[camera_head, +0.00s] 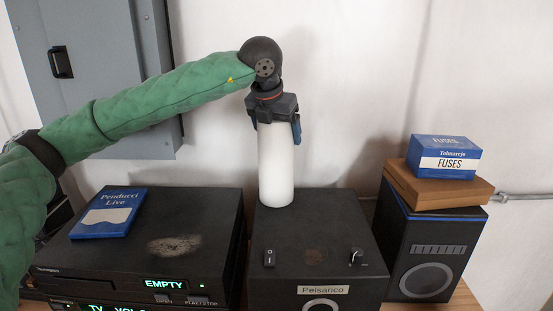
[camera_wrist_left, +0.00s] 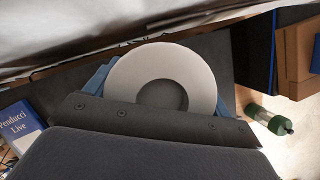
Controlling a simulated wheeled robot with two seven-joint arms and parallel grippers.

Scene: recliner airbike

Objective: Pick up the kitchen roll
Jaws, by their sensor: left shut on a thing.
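The kitchen roll (camera_head: 276,165) is a white upright cylinder on the black Pelsanco box (camera_head: 335,230) in the head view. Its base appears to touch or sit just above the box top; I cannot tell which. My left gripper (camera_head: 274,125) comes down from above and is shut on the top of the roll, with a blue finger showing at its right side. In the left wrist view the roll (camera_wrist_left: 190,62) shows end-on as a white ring with a hollow core, between the blue finger pads. My right gripper is not in view.
A black player (camera_head: 150,235) with a blue Penducci Live case (camera_head: 108,213) stands left. A speaker (camera_head: 425,255) carries a brown box (camera_head: 437,188) and a blue fuses box (camera_head: 446,157) at right. The wall is close behind.

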